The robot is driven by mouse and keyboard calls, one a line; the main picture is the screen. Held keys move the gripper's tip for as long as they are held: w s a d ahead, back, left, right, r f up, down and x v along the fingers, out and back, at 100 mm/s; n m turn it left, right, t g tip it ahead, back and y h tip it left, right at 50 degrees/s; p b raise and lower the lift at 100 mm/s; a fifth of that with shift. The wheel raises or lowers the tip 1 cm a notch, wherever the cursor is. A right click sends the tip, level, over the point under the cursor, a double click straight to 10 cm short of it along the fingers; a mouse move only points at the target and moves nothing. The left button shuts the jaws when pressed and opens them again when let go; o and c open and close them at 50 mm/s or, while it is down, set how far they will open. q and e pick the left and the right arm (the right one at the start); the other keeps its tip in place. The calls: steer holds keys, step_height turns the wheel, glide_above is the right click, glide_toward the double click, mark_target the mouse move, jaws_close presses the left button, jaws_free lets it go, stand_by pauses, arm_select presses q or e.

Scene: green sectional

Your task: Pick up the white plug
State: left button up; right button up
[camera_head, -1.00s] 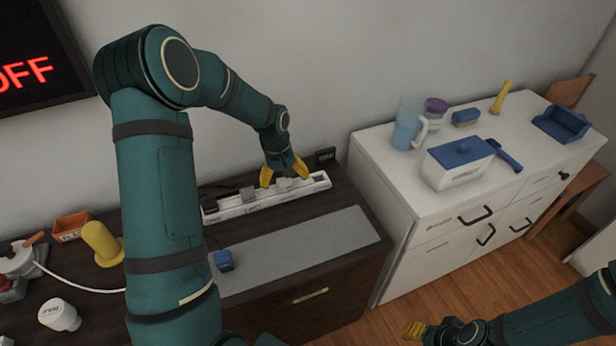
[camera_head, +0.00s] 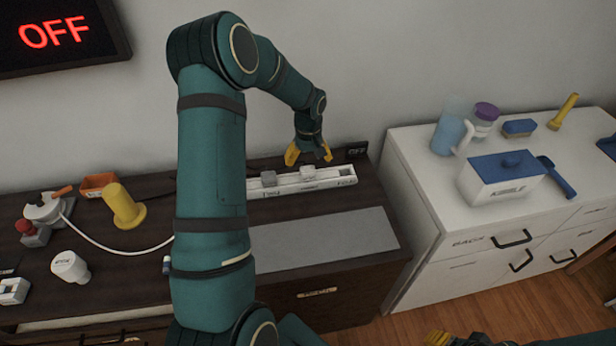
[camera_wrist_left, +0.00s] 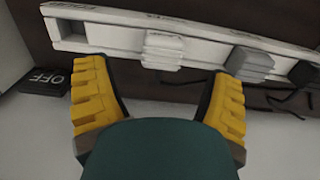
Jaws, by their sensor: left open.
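The white plug (camera_head: 307,172) sits on the long white power strip (camera_head: 335,183) at the back of the dark cabinet. It also shows in the left wrist view (camera_wrist_left: 163,50), seated on the strip. My left gripper (camera_head: 309,157) is open and empty just above and behind the plug. In the left wrist view its yellow fingers (camera_wrist_left: 160,82) are spread to either side of the plug's line, with the plug beyond the tips and a gap between. My right gripper (camera_head: 437,339) shows only partly at the bottom edge; its jaw state cannot be made out.
A grey plug (camera_head: 268,179) sits on the strip left of the white one. A black OFF box (camera_head: 357,150) lies by the strip's right end. A grey mat (camera_head: 340,238) lies bare in front. A white cabinet (camera_head: 420,200) stands at right.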

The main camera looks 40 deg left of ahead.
mark_target(308, 169)
arm_select(q)
steer(key=shift+s+f+b, duration=0.15)
steer(key=shift+f+b, duration=0.55)
steer(key=shift+f, duration=2.05)
steer(key=c, duration=1.3)
